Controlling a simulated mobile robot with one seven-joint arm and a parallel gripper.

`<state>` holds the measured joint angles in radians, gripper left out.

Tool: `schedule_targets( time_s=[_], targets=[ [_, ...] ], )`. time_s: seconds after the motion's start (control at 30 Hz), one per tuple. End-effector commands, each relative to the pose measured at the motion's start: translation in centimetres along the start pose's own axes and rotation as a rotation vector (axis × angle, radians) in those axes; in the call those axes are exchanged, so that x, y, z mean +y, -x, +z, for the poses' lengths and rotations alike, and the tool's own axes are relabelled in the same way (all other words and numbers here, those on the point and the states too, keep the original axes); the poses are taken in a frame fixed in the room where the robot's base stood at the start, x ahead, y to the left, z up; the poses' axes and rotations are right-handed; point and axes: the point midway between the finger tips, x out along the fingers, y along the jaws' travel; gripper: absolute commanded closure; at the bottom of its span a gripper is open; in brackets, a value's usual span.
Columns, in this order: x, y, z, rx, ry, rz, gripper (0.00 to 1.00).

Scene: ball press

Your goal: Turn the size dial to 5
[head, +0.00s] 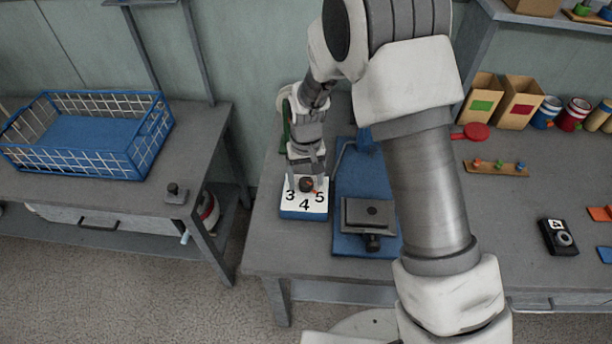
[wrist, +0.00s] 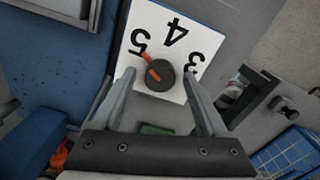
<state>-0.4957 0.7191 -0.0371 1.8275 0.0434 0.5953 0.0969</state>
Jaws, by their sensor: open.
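The size dial is a dark round knob (head: 306,184) with an orange pointer, on a white plate (head: 292,208) marked 3, 4 and 5 on a blue base. In the wrist view the knob (wrist: 162,77) shows with its orange pointer (wrist: 148,58) directed at the 5. My gripper (head: 307,177) is over the dial, pointing down. In the wrist view my gripper (wrist: 158,75) is open, with one finger on each side of the knob and visible gaps between. The knob is partly covered by the gripper in the head view.
A blue press base (head: 352,182) with a grey plate block (head: 370,212) stands just right of the dial. A blue wire basket (head: 90,140) is on the left table. Boxes (head: 482,98), cans and a black device (head: 557,237) are on the right. A gap separates the tables.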

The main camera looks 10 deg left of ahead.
Motion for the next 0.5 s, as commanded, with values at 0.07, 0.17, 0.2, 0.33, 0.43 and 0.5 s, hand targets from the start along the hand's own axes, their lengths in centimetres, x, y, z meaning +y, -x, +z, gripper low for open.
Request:
schedule_targets(
  time_s=[0.07, 0.17, 0.2, 0.33, 0.43, 0.5],
  targets=[
    [0.0, 0.2, 0.0, 0.000, 0.000, 0.000, 0.24],
    [0.0, 1.2, -0.1, 0.002, 0.000, 0.000, 0.24],
    [0.0, 1.7, -0.1, 0.003, 0.000, -0.001, 0.24],
    [0.0, 4.5, -0.1, 0.005, 0.000, -0.001, 0.24],
    [0.0, 7.0, -0.1, 0.006, 0.000, -0.001, 0.24],
    [0.0, 8.8, -0.1, 0.005, 0.000, -0.001, 0.24]
  ],
)
